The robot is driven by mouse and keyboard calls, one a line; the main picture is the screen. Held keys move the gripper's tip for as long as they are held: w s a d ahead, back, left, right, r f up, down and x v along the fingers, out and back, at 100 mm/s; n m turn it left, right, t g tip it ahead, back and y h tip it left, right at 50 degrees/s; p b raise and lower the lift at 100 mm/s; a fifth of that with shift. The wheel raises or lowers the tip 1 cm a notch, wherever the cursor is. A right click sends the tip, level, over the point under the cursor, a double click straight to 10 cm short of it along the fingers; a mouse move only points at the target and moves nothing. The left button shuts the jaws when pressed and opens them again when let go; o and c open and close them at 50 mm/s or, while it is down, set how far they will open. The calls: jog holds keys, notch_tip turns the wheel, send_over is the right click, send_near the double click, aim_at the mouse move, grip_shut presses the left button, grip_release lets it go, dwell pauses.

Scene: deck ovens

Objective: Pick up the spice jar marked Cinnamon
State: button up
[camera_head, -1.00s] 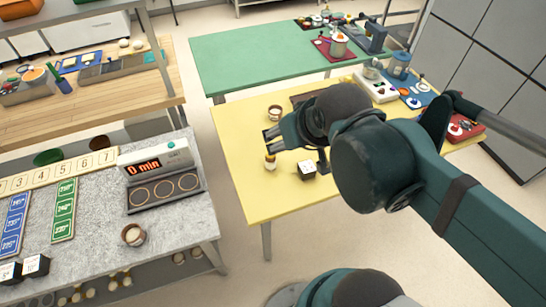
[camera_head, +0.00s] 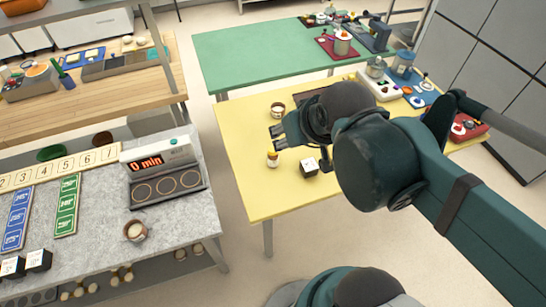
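A small jar (camera_head: 272,160) with a pale lid and an orange-brown body stands upright on the yellow table (camera_head: 262,197). Its label is too small to read, so I cannot tell whether it says Cinnamon. My gripper (camera_head: 278,137) is above the yellow table, just beyond the jar in the picture. Its fingers point left and appear spread, with nothing visible between them. The jar looks apart from the fingers. Part of the gripper is hidden behind my arm's wrist.
A black block with a white top (camera_head: 309,167) stands right of the jar. A brown cup (camera_head: 277,110) stands farther back. A dark tray is partly hidden behind my arm. The yellow table's front left is clear. A grey counter (camera_head: 90,243) with a timer (camera_head: 158,158) is left.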

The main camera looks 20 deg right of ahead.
jog(key=shift+w, duration=0.15)
jog(key=m+g+b, duration=0.1)
jog(key=m+g, duration=0.3)
jog(key=m, duration=0.6)
send_near(274, 152)
jog(key=w+f+m+g, duration=0.1)
jog(key=f+m, duration=0.1)
jog(key=w+f+m+g+b, duration=0.1)
jog(key=f+m, duration=0.1)
jog(key=m, duration=0.1)
jog(key=w+f+m+g, duration=0.1)
jog(key=w+f+m, duration=0.1)
jog(key=f+m, duration=0.1)
jog(key=shift+d, duration=0.15)
jog(key=shift+w+f+m, duration=0.1)
jog(key=shift+f+m, duration=0.5)
jog(key=shift+f, duration=0.1)
jog(key=shift+f, duration=0.15)
jog(key=shift+f+b, duration=0.4)
jog(key=shift+f, duration=0.75)
jog(key=shift+f, duration=0.1)
jog(key=shift+f+b, duration=0.45)
jog(key=shift+f, duration=2.05)
